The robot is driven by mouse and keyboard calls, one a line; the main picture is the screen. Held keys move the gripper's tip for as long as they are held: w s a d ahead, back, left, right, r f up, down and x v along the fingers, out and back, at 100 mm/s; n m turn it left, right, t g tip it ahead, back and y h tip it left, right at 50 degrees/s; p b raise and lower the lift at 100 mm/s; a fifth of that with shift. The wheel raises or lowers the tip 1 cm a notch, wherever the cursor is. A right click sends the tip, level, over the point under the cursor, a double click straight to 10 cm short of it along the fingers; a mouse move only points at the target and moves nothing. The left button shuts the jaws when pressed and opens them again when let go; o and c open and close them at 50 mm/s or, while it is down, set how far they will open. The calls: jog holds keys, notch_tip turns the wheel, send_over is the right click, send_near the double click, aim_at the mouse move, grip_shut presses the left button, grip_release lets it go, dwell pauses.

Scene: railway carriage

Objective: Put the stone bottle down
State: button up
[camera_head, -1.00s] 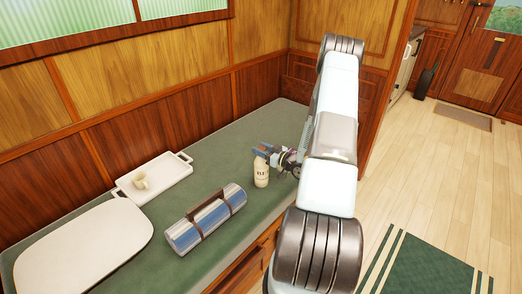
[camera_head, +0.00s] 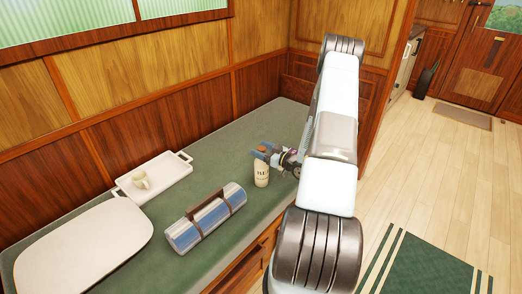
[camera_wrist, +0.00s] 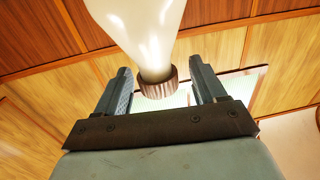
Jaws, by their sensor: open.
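The stone bottle (camera_head: 261,174), cream with dark lettering and a brown cap, stands upright on the green bench top (camera_head: 225,150). My gripper (camera_head: 263,153) is at the bottle's top, reaching in from the right. In the wrist view my gripper (camera_wrist: 160,85) is open, with one finger on each side of the bottle's neck and ribbed brown cap (camera_wrist: 157,75). Gaps show between both fingers and the cap. The bottle's pale body (camera_wrist: 140,25) fills the top of that view.
A metal flask with a brown handle (camera_head: 206,219) lies nearer on the bench. A white tray (camera_head: 170,183) with a small cup (camera_head: 140,180) and a large pale board (camera_head: 85,250) are to the left. Bare green surface lies behind the bottle. A wood-panelled wall (camera_head: 180,105) bounds the bench.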

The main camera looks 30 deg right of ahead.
jog(key=v, duration=1.3)
jog(key=shift+s, duration=0.2)
jog(key=shift+d, duration=0.1)
grip_shut()
dwell(1.3)
